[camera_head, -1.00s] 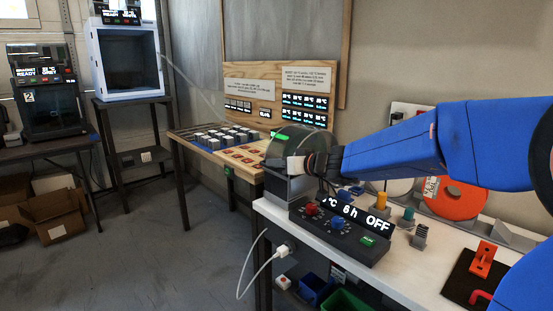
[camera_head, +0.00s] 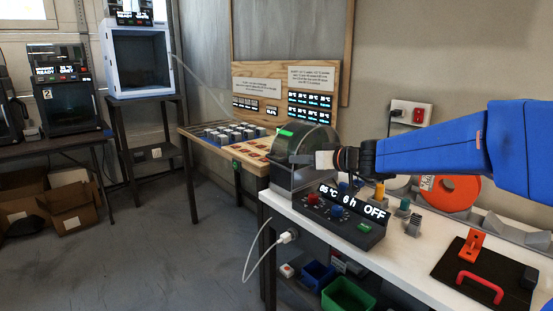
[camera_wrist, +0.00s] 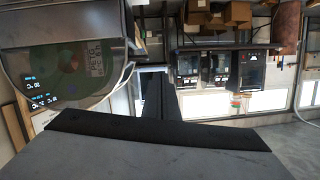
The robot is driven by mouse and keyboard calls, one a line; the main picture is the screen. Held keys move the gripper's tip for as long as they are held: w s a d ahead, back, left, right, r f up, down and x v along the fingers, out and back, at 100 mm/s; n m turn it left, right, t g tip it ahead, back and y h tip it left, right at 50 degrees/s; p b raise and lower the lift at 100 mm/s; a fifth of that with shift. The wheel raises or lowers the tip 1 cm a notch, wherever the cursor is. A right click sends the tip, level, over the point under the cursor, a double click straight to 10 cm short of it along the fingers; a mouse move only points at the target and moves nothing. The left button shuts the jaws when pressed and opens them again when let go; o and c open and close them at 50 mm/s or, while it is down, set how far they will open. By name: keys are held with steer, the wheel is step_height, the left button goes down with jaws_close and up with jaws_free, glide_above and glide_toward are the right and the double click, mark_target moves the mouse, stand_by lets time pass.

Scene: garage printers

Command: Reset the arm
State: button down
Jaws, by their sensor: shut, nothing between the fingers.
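My blue arm (camera_head: 430,150) reaches in from the right, roughly level. My gripper (camera_head: 300,159) points left in front of the clear dome of the filament dryer (camera_head: 316,139); I cannot tell whether they touch. In the wrist view my dark gripper (camera_wrist: 155,98) is shut and empty. The dryer's dome (camera_wrist: 70,65) fills the upper left there, with a spool labelled PETG inside. The dryer's front panel reads 65 °C, 6 h and OFF.
The white bench (camera_head: 400,255) carries an orange spool (camera_head: 452,192) and a black board with red handles (camera_head: 480,285). A wooden table (camera_head: 205,150) with sample blocks stands behind. Printers (camera_head: 65,95) stand at the left. Floor at left centre is open.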

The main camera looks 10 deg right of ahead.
steer(key=s+d+f+g+h, duration=0.1)
steer(key=s+f+g, duration=0.3)
steer(key=s, duration=0.7)
steer(key=s+f+g+h, duration=0.1)
steer(key=s+f, duration=0.4)
steer(key=s, duration=0.7)
steer(key=s+d+f+m+g+h, duration=0.1)
steer(key=s+d+f+m+h, duration=0.1)
steer(key=s+d, duration=0.4)
steer(key=s+d+f+m+h, duration=0.3)
steer(key=s+d+f+h, duration=0.2)
steer(key=s+d+f, duration=0.2)
steer(key=s, duration=0.2)
steer(key=shift+s+d+f+g, duration=0.15)
steer(key=shift+s+f+g, duration=0.1)
steer(key=shift+s+g, duration=0.15)
